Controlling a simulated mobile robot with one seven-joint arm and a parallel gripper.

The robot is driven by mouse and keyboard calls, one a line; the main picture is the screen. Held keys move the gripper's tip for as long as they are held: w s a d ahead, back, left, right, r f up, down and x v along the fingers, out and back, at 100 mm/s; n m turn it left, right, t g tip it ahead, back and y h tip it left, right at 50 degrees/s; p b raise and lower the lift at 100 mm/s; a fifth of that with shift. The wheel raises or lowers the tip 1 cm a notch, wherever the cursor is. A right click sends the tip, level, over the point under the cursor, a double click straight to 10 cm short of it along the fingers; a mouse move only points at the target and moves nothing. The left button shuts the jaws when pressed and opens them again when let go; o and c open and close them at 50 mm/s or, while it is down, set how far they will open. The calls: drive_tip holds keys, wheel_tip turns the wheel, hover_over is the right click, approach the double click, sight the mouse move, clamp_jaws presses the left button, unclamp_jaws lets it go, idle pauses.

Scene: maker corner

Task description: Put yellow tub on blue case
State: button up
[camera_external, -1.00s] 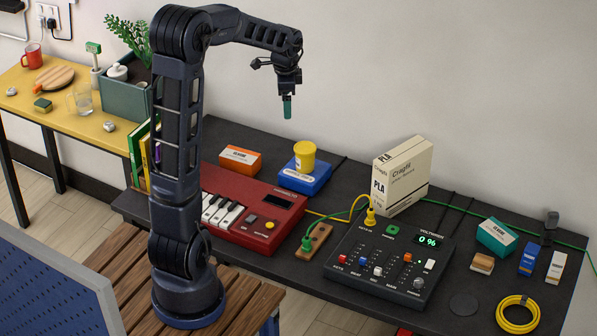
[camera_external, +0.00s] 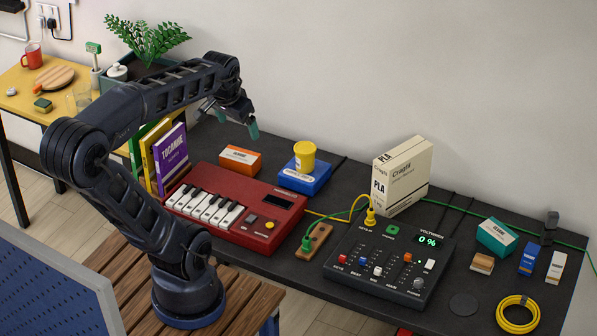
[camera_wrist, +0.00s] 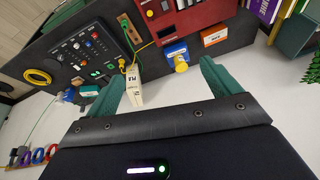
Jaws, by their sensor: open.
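The yellow tub (camera_external: 304,156) stands upright on top of the blue case (camera_external: 306,179) on the dark table, behind the red keyboard. In the wrist view the tub (camera_wrist: 181,66) also shows against the blue case (camera_wrist: 174,50), beyond the fingertips. My gripper (camera_external: 240,125) is raised above the table, left of the tub and apart from it. In the wrist view its two green fingers (camera_wrist: 160,75) are spread wide with nothing between them.
An orange box (camera_external: 240,160) lies just left of the blue case. The red keyboard (camera_external: 236,212) is in front, with upright books (camera_external: 170,158) at its left. A tall cream box (camera_external: 403,178), a mixer panel (camera_external: 385,262) and cables are to the right.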

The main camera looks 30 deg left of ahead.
drive_tip(key=s+n, duration=0.1)
drive_tip(key=s, duration=0.1)
drive_tip(key=s+f+n, duration=0.1)
drive_tip(key=s, duration=0.2)
drive_tip(key=shift+d, duration=0.1)
idle(1.2)
